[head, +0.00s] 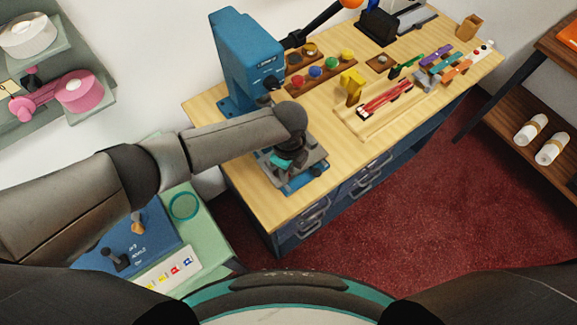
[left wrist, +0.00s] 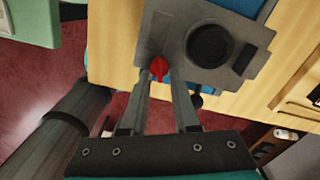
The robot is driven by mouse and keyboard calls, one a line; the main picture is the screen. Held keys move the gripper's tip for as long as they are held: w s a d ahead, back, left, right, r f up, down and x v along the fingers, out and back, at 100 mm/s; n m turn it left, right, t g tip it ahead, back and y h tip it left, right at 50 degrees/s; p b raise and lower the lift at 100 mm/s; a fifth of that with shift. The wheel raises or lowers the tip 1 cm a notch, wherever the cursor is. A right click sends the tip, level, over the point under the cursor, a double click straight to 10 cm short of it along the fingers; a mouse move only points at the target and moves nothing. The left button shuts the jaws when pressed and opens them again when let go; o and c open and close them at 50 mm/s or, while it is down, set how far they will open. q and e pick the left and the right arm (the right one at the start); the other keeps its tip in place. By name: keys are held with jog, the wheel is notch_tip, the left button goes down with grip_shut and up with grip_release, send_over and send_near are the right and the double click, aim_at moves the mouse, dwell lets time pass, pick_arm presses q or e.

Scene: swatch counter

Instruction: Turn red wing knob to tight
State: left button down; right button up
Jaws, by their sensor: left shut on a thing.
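The red wing knob (left wrist: 158,67) shows in the left wrist view on the front edge of a grey plate (left wrist: 178,40). My left gripper (left wrist: 160,80) is shut on the knob, with one finger on each side of it. In the head view my left gripper (head: 287,160) is over the base of the blue press (head: 248,55), near the left end of the wooden counter. The knob is hidden there behind my arm and gripper. Any tight mark is too small to tell. My right gripper is not in view.
A green side table (head: 208,226) with a blue box stands at lower left. Red carpet (head: 400,220) is clear.

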pick_arm(q)
jog(key=m, duration=0.4)
jog(key=shift+s, duration=0.1)
jog(key=shift+a, duration=0.1)
dwell(0.4)
jog(key=c, duration=0.7)
grip_release()
jog(key=shift+r, duration=0.15)
notch_tip(320, 180, up, 15)
jog(key=shift+p, duration=0.65)
